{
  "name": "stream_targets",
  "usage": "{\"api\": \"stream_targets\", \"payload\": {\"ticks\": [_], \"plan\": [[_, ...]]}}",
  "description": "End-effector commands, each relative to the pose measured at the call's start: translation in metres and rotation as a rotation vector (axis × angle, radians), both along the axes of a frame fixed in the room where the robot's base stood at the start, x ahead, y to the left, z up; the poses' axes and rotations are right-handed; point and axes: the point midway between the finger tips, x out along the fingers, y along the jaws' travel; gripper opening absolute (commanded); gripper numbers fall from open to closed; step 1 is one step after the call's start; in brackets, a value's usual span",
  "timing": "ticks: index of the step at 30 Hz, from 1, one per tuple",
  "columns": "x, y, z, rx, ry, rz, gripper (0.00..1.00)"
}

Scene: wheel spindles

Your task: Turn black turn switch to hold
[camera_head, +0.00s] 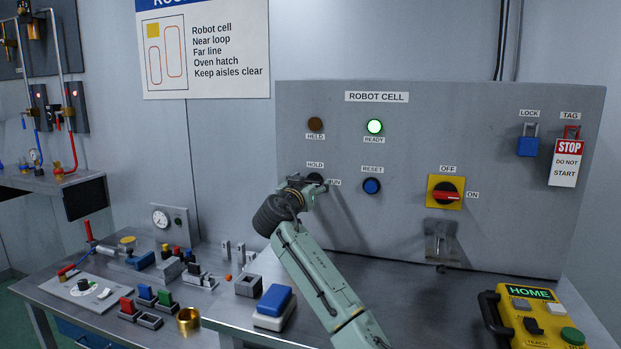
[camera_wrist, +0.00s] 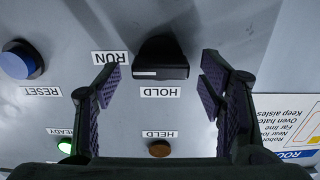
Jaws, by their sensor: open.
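The black turn switch (camera_wrist: 160,58) is on the panel in the wrist view, which shows the panel upside down. Its handle lies level, with a white mark on the side towards the RUN label (camera_wrist: 110,57). The HOLD label (camera_wrist: 161,92) is beside the switch. My gripper (camera_wrist: 162,78) is open, with one finger on either side of the switch and a visible gap to each. In the head view my gripper (camera_head: 303,190) is at the panel and partly hides the switch (camera_head: 315,178). Contact with the panel cannot be told.
The green READY lamp (camera_head: 374,127) is lit and the HELD lamp (camera_head: 315,124) is dark. A blue RESET button (camera_head: 371,186) is right of the switch, with a red-and-yellow rotary switch (camera_head: 446,192) further right. The bench below carries a yellow pendant (camera_head: 490,318) and blocks.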

Motion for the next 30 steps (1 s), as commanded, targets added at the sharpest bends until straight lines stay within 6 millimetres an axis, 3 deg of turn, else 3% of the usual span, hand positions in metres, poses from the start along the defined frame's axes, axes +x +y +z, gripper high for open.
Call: {"api": "stream_targets", "payload": {"ticks": [11, 30], "plan": [[0.0047, -0.0009, -0.0006, 0.0, 0.0, 0.002, 0.62], [0.0045, -0.001, -0.0004, 0.0, -0.001, 0.002, 0.19]]}}
